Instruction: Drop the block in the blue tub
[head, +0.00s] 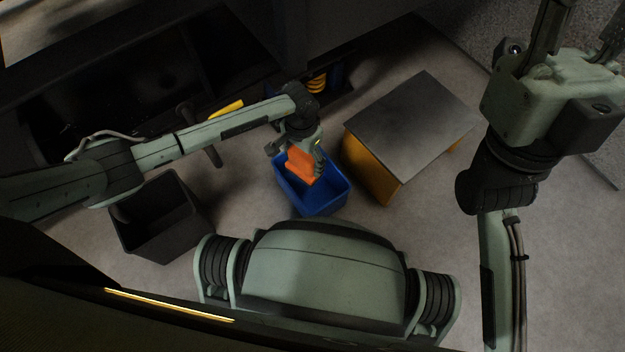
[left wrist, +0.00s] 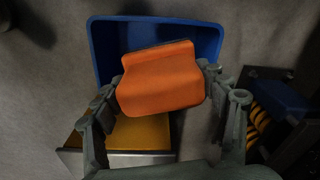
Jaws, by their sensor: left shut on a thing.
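An orange block (head: 302,164) is held in my left gripper (head: 295,158), over the blue tub (head: 337,199) in the head view. In the left wrist view the block (left wrist: 160,80) sits between the two fingers of my left gripper (left wrist: 162,88), which are shut on it. The blue tub (left wrist: 104,45) shows behind the block there, and the block hides much of its inside. How high the block is above the tub floor is hard to tell. My right arm stands at the right of the head view, and its fingertips are not visible.
A yellow cabinet with a grey top (head: 415,118) stands just right of the blue tub. A dark open bin (head: 160,220) stands to the left. A yellow item (head: 227,108) lies beyond my left arm. Pale floor is clear around the tub's front.

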